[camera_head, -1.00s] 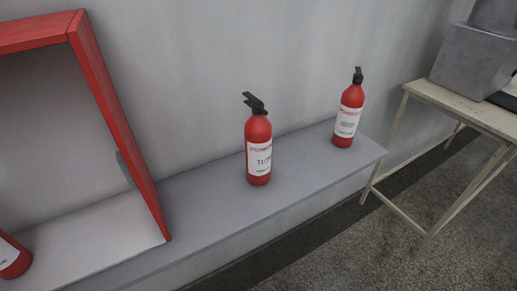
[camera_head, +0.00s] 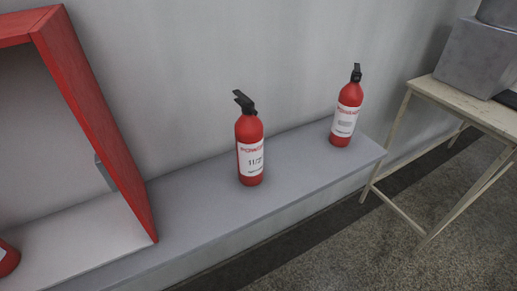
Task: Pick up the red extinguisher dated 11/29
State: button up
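A red extinguisher (camera_head: 249,150) with a black handle stands upright near the middle of the grey ledge. Its white label starts with "11/2"; the last digit is not clear. A second red extinguisher (camera_head: 345,112) stands upright at the ledge's right end, its label too small to read. Part of a third red extinguisher (camera_head: 8,259) shows at the lower left edge, inside the red cabinet; its label is out of view. My gripper is not in view.
The red open cabinet (camera_head: 93,120) stands on the ledge (camera_head: 200,212) at the left. A pale wall is behind. A cream table (camera_head: 462,108) with a grey box (camera_head: 478,58) stands at the right. The ledge between the two extinguishers is clear, as is the floor in front.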

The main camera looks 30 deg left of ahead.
aim_at(248, 128)
jog(key=k, duration=2.2)
jog(key=u, duration=0.8)
jog(key=i, duration=1.5)
jog(key=u, duration=0.05)
